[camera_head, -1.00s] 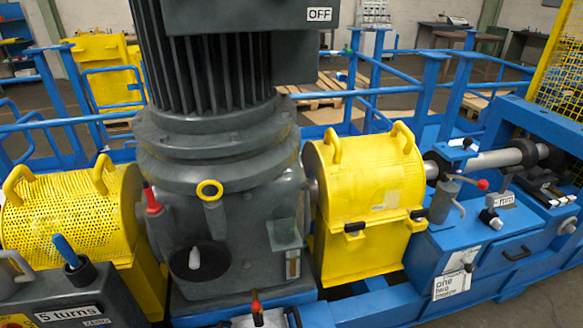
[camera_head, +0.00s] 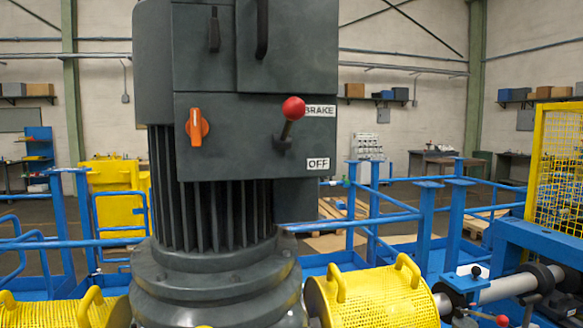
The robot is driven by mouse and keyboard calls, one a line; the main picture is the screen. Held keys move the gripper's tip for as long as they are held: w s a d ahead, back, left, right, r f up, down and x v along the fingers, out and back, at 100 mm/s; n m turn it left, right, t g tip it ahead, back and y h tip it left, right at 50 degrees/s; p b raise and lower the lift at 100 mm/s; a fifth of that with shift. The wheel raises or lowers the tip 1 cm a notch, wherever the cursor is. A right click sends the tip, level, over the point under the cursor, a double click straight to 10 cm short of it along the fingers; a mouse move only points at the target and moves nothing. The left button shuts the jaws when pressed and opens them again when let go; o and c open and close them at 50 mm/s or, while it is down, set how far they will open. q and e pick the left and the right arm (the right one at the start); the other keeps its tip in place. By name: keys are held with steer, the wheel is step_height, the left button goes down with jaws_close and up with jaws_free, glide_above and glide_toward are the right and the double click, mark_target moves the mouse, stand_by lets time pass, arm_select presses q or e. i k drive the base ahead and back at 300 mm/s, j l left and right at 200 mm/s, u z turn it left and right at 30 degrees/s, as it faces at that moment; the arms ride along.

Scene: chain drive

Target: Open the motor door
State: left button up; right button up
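The motor (camera_head: 215,215) is a dark grey ribbed cylinder standing upright in the middle of the head view, with a boxy control housing on its upper part. A door panel (camera_head: 290,55) with a black vertical handle (camera_head: 262,28) is at the top of the housing and looks closed; its top is cut off by the frame. A second, smaller black handle (camera_head: 214,32) is to its left. Neither of my grippers is in view.
Yellow perforated guards (camera_head: 370,297) flank the motor's base. Blue railings (camera_head: 400,215) run behind it. A shaft (camera_head: 505,285) and a yellow mesh fence (camera_head: 560,150) stand at the right. The space directly around the upper housing looks free.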

mark_target(283, 46)
steer(key=k+l, duration=0.1)
steer(key=l, duration=0.3)
steer(key=k+l, duration=0.15)
steer(key=l, duration=0.3)
steer(key=k+l, duration=0.1)
steer(key=l, duration=0.3)
steer(key=k+l+u, duration=0.1)
steer(key=l, duration=0.3)
